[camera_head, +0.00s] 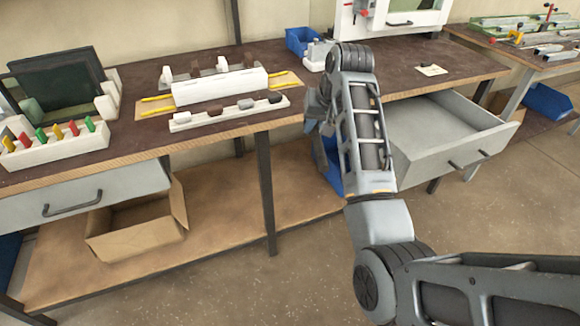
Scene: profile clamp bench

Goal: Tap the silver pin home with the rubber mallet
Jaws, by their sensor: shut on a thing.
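My arm reaches over the bench's front edge, and its forearm covers much of my gripper (322,158). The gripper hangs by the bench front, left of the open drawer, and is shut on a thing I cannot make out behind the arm. I cannot pick out the rubber mallet or the silver pin. A white clamp fixture (220,88) with grey and brown knobs stands on the bench, left of my arm. A narrow white rack (228,113) with several small dark and light blocks lies in front of it.
The brown bench top (130,75) has a white rack of coloured handles (55,146) at left and a blue bin (303,40) at the back. A grey drawer (440,135) stands open right of my arm. A cardboard box (137,232) sits on the lower shelf.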

